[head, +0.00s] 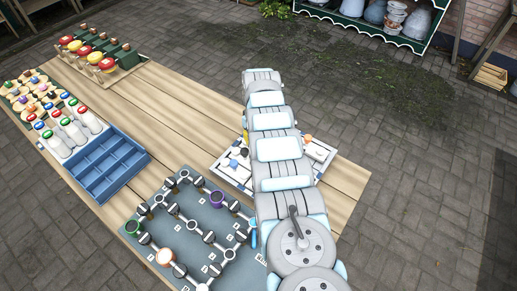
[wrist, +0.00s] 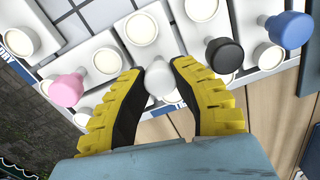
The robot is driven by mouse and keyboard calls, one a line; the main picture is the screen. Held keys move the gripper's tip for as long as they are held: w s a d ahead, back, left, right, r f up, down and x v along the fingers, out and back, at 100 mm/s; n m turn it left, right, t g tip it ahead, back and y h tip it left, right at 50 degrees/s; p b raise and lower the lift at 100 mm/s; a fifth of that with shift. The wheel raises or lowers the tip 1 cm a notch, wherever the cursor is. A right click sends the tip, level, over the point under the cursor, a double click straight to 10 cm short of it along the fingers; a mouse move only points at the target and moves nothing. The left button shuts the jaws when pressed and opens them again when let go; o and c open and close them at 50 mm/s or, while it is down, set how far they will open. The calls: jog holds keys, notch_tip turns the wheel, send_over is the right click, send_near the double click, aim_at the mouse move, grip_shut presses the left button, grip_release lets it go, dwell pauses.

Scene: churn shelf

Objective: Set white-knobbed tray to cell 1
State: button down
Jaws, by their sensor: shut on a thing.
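The white knob (wrist: 159,80) of the white-knobbed tray stands between the fingertips of my gripper (wrist: 161,72) in the wrist view. My yellow-and-black fingers are shut on it. The tray body below is a pale block, partly hidden by the fingers and knob. A pink-knobbed tray (wrist: 68,88) lies to the left, and black (wrist: 224,55) and blue (wrist: 290,29) knobs are to the right. A pale gridded area (wrist: 85,14) shows at the top; I cannot tell which cell is cell 1. In the head view my arm hides the gripper and much of the board (head: 230,176).
The board sits on a wooden table (head: 180,125). A grey-green board with knobs and rods (head: 190,215) lies in front. A blue compartment box (head: 107,165), white bottles (head: 72,130) and a rack of red and yellow items (head: 98,58) are to the left. Bare planks lie between.

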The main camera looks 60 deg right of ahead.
jog(key=shift+w+d+f+b, duration=0.15)
jog(key=shift+f+b, duration=0.1)
jog(key=shift+b, duration=0.5)
jog(key=shift+w+r, duration=0.1)
jog(key=c, duration=0.8)
grip_release()
jog(key=shift+w+r, duration=0.1)
jog(key=shift+w, duration=0.05)
jog(key=shift+r, duration=0.1)
jog(key=shift+s+r+p, duration=0.1)
jog(key=shift+s+p, duration=0.1)
jog(key=shift+p, duration=0.3)
